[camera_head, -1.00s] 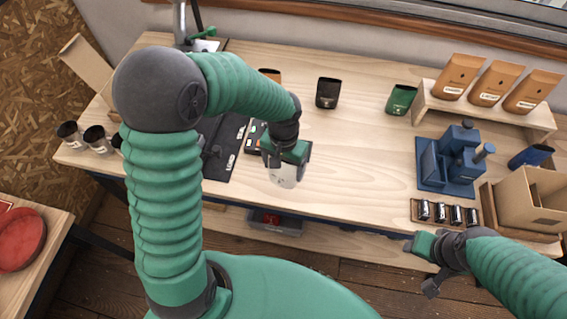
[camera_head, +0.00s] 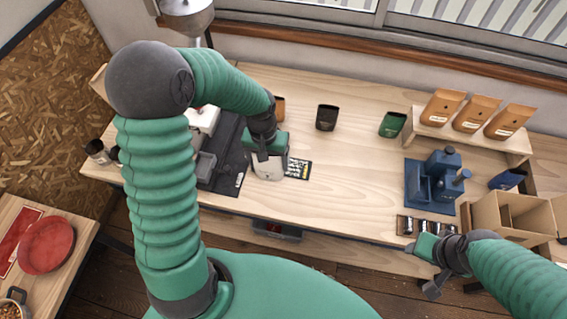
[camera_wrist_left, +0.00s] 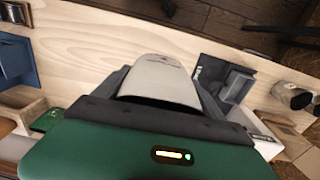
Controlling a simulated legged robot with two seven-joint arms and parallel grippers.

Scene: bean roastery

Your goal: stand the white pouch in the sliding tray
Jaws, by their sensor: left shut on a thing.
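A small grey open tray (camera_head: 205,165), which looks like the sliding tray, is left of the pouch in front of a white machine (camera_head: 204,119). It also shows in the left wrist view (camera_wrist_left: 238,85). My right gripper (camera_head: 422,268) is at the table's front right; its jaw opening is unclear.
A black card (camera_head: 298,169) lies right of the pouch. Black (camera_head: 327,118) and green (camera_head: 392,124) pouches stand behind. A blue press (camera_head: 434,180), an open cardboard box (camera_head: 510,215) and a shelf of brown pouches (camera_head: 470,137) are at right. The table's middle is clear.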

